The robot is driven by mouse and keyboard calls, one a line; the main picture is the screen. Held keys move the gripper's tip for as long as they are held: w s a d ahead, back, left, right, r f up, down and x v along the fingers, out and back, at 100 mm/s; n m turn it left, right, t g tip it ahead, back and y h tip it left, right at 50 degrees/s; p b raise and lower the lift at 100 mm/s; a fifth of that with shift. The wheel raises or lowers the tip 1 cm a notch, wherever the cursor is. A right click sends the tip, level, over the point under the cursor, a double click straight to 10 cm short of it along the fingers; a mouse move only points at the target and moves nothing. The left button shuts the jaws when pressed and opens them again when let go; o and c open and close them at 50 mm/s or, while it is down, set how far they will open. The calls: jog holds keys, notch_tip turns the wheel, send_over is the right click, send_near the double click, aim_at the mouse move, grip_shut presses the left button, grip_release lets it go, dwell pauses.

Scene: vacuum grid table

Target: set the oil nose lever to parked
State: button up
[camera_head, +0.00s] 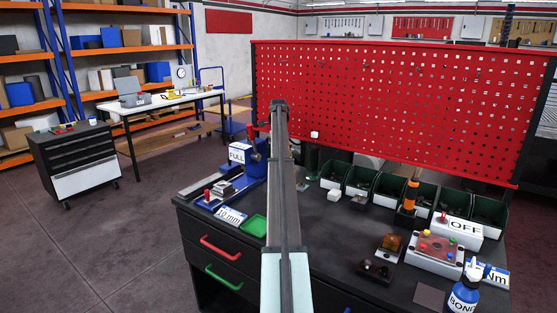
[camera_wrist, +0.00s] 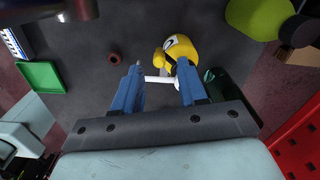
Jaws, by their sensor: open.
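In the wrist view, a yellow rounded body (camera_wrist: 178,52) with a dark mark stands beyond my fingertips; it looks like the oil unit. A short white bar (camera_wrist: 158,79), seemingly its nose lever, extends left from beside the yellow body, across the gap between my fingers. My gripper (camera_wrist: 158,80) is open, with one blue finger on each side of the bar. I cannot tell whether either finger touches it. In the head view, my arm hides the gripper, the yellow body and the lever.
A green tray (camera_wrist: 40,76) and a small red-brown ring (camera_wrist: 114,58) lie left in the wrist view. A dark green cylinder (camera_wrist: 219,88) stands close to the right finger. The red pegboard (camera_head: 390,95) and several green bins (camera_head: 331,174) line the bench's back.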

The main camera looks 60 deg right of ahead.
notch_tip(320, 180, up, 10)
jog(key=shift+a, duration=0.2)
jog(key=shift+f, duration=0.15)
dwell(0.4)
